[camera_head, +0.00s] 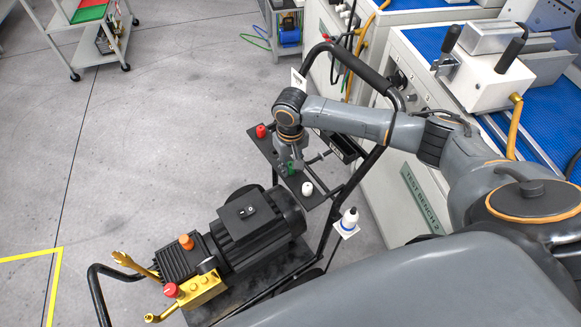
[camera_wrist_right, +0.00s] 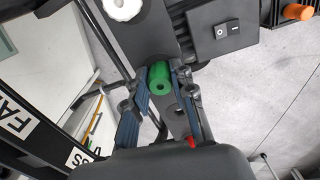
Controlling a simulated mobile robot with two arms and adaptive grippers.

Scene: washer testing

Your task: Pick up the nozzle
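A green nozzle (camera_wrist_right: 161,82) lies between the two fingers of my right gripper (camera_wrist_right: 168,88) in the right wrist view. The fingers are close to its sides; I cannot tell whether both press on it. In the head view the right gripper (camera_head: 289,165) points down at the black holder plate (camera_head: 264,148) on the machine's cart, with the green nozzle (camera_head: 291,169) partly hidden by it. A red nozzle (camera_head: 261,131) and a white nozzle (camera_head: 307,188) stand on the same plate, on either side. My left gripper is not in view.
A black motor (camera_head: 245,225) with a switch box sits on the cart beside the plate. The cart's black handle (camera_head: 345,62) rises close to my right arm. The test bench (camera_head: 415,185) is at right; open floor lies left.

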